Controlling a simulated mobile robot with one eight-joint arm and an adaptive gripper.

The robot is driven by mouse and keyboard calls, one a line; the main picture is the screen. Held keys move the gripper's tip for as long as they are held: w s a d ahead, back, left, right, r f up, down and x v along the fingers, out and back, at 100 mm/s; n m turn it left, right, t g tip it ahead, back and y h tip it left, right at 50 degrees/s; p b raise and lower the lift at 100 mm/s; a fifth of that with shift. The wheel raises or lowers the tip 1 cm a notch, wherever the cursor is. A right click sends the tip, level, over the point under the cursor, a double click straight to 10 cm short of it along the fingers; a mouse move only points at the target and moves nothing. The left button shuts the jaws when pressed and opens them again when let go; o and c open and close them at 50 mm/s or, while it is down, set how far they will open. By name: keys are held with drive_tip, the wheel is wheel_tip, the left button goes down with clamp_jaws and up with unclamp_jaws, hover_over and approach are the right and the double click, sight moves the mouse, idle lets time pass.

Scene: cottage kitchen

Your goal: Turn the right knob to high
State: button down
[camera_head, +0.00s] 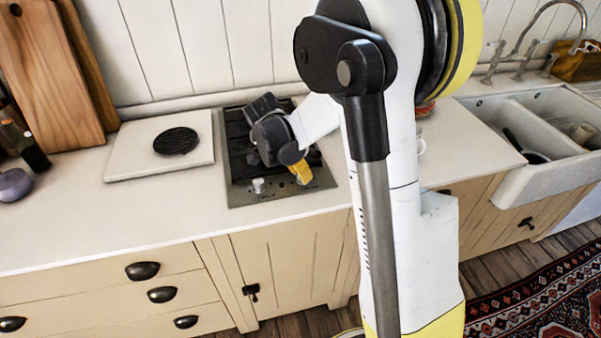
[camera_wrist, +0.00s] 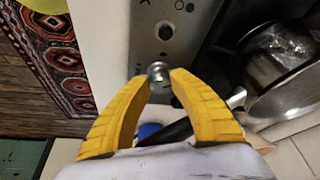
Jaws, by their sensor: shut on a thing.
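The black cooktop (camera_head: 238,150) with its metal front panel is set in the counter. In the head view, the left silver knob (camera_head: 259,185) stands clear on that panel. My gripper (camera_head: 302,177) reaches down over the panel's right end, its yellow fingers largely hiding the right knob. In the wrist view, my gripper (camera_wrist: 161,76) is shut on the right knob (camera_wrist: 157,70), with a yellow fingertip on each side of the small silver knob. Another round fitting (camera_wrist: 165,30) shows farther up the panel. The knob's setting cannot be read.
A white board with a dark round trivet (camera_head: 176,141) lies left of the cooktop. Wooden boards (camera_head: 45,75) lean on the wall. A sink (camera_head: 545,130) is at right. A metal pan (camera_wrist: 285,65) is close to my fingers in the wrist view.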

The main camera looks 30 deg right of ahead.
drive_tip(key=shift+n, duration=0.4)
drive_tip(key=n+t, duration=0.1)
drive_tip(key=n, duration=0.1)
drive_tip(key=shift+s+n+y, duration=0.15)
drive_tip(key=shift+n+y, duration=0.15)
drive_tip(key=shift+n, duration=0.1)
drive_tip(key=shift+s+d+n+t+y, duration=0.1)
drive_tip(key=shift+n+t+y, duration=0.3)
drive_tip(key=shift+n, duration=0.85)
drive_tip(key=shift+d+n+t+y, duration=0.15)
drive_tip(key=shift+n+t, duration=0.35)
drive_tip(key=shift+n, duration=0.75)
drive_tip(key=shift+a, duration=0.15)
drive_tip(key=c, duration=1.1)
unclamp_jaws()
drive_tip(key=v, duration=1.2)
